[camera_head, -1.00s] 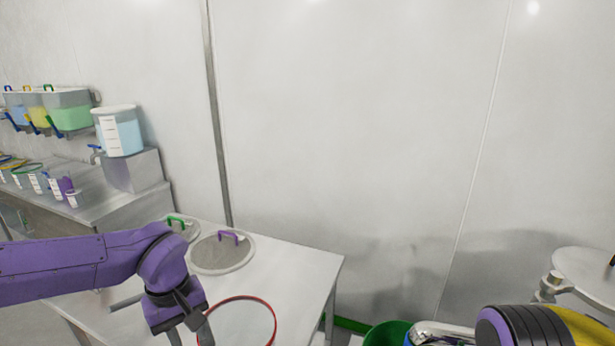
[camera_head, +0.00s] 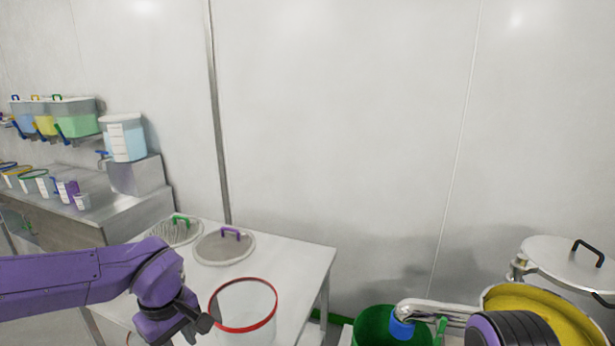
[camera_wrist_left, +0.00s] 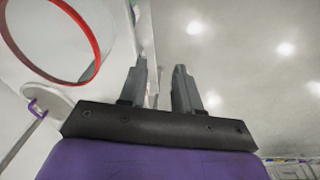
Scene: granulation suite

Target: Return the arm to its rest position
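My left arm comes in from the left in the head view, over the white table. My left gripper (camera_head: 205,331) is low in that view, close beside a clear container with a red rim (camera_head: 243,328); I cannot tell if they touch. In the left wrist view the two fingers of my left gripper (camera_wrist_left: 160,75) stand apart with nothing between them. The red rim (camera_wrist_left: 97,50) shows at upper left there, apart from the fingers. My right gripper cannot be made out in either view.
The white table (camera_head: 285,262) holds round lids with a purple handle (camera_head: 225,250) and a green handle (camera_head: 175,234). A bench with coloured containers stands at left. A green bucket (camera_head: 372,328), chrome pipe (camera_head: 445,311) and yellow drum (camera_head: 540,305) crowd the lower right.

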